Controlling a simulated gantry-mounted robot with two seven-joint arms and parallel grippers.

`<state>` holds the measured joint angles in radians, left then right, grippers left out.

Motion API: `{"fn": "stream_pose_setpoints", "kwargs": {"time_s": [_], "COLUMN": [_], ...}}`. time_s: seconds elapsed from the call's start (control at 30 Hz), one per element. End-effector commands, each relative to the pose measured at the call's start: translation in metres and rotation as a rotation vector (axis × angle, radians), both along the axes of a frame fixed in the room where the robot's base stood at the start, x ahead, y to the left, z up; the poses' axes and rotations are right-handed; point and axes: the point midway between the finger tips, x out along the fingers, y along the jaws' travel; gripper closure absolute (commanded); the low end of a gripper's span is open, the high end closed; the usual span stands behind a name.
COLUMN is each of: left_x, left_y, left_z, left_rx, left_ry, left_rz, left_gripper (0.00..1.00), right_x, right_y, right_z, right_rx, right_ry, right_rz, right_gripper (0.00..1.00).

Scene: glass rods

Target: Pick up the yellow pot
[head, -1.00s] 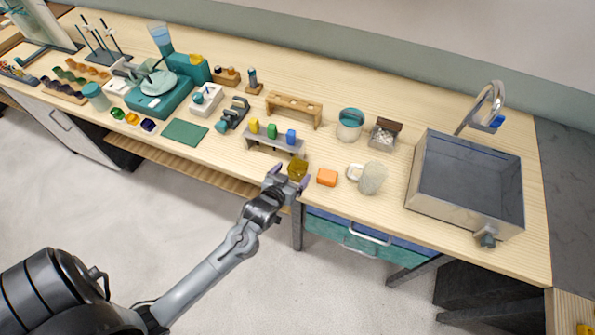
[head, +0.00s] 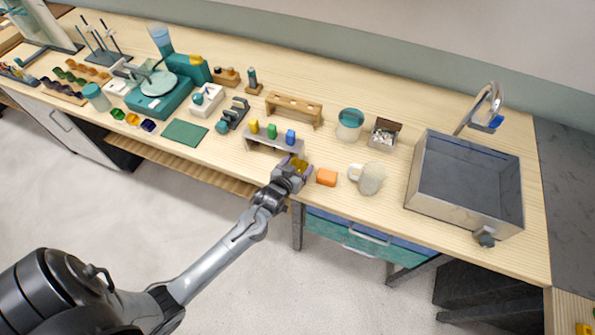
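The yellow pot (head: 300,164) is a small olive-yellow block-like thing at the front edge of the bench, just left of the orange block. My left gripper (head: 297,168) is at the pot, with its purple-tipped fingers on either side of it. The gripper hides the pot's lower part. I cannot tell whether the fingers touch it or have closed on it. My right gripper is not in view.
An orange block (head: 326,177) lies close to the right of the gripper, with a pale mug-like thing (head: 371,179) beyond it. A grey rack (head: 262,145) with yellow, green and blue pieces stands just behind. A sink (head: 465,185) is at the right.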

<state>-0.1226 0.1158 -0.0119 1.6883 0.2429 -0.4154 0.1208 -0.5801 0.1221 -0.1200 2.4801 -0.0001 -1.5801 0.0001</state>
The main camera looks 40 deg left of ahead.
Motion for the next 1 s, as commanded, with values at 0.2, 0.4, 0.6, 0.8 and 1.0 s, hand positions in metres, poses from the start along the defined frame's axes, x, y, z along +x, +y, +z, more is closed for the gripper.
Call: {"fn": "stream_pose_setpoints", "kwargs": {"time_s": [0.2, 0.4, 0.6, 0.8, 1.0], "left_x": [0.0, 0.0, -0.001, -0.009, -0.034], "left_y": [0.0, 0.0, 0.0, -0.003, -0.01], "left_z": [0.0, 0.001, 0.002, 0.01, 0.025], "left_rx": [0.0, 0.0, 0.0, -0.001, -0.001], "left_ry": [0.0, -0.001, -0.001, -0.001, 0.0], "left_rz": [0.0, 0.0, 0.0, -0.001, -0.001], "left_gripper": [0.58, 0.7, 0.7, 0.7, 0.7], "right_x": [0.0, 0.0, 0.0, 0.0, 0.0], "right_y": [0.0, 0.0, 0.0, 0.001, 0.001], "right_z": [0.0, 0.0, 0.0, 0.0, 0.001], "right_rx": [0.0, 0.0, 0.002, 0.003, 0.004], "right_ry": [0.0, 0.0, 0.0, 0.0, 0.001], "right_rz": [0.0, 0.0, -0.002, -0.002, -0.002], "right_gripper": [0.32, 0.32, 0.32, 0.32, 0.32]}}
